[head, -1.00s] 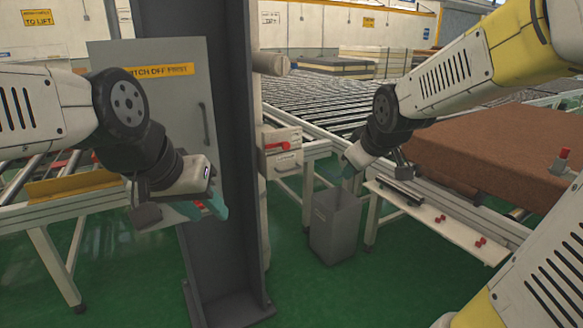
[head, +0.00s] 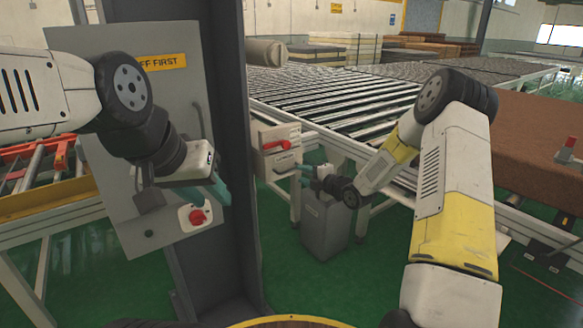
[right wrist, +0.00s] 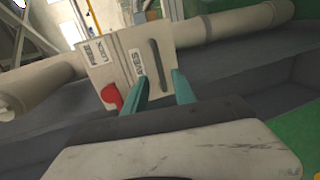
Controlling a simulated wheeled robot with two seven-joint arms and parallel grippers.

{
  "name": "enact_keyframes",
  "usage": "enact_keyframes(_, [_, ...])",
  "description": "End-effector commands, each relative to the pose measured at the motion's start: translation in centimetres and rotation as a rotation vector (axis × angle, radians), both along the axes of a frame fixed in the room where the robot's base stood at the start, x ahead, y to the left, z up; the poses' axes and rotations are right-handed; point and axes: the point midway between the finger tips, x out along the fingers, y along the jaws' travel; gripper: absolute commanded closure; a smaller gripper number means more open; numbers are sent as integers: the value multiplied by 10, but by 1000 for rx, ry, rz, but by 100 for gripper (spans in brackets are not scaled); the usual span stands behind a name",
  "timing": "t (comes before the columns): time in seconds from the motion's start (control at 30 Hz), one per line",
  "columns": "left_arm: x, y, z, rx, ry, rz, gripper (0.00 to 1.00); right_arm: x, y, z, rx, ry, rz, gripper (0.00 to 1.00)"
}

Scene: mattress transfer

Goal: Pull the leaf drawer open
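The leaf drawer (head: 265,160) is a small pale box under the roller bed's edge, with a red lever (head: 277,146), a label and a dark bar handle. It looks closed in the head view. In the right wrist view its front (right wrist: 128,62) is tilted, with the bar handle (right wrist: 158,65) just beyond the fingertips. My right gripper (head: 304,173) is just right of the drawer front.
A grey bin (head: 325,232) stands on the green floor below my right gripper. A dark steel column (head: 232,150) stands left of the drawer. The grey cabinet (head: 90,80) has a red knob. A brown mattress (head: 540,150) lies at the right.

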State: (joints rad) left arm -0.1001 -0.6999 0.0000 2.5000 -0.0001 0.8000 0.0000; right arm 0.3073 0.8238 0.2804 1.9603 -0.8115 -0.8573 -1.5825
Motion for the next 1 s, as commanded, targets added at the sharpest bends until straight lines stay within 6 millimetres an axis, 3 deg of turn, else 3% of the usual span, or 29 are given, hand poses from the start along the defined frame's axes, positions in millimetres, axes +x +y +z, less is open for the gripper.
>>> enact_keyframes(0.5, [0, 0, 0, 0, 0, 0, 64, 55, 40, -15, 1, 1, -1, 68])
enact_keyframes(0.87, [0, 0, 0, 0, 0, 0, 64, 60, 43, -15, 1, 2, -1, 68])
enact_keyframes(1.0, [0, 0, 0, 0, 0, 0, 64, 60, 43, -15, 1, 2, -1, 95])
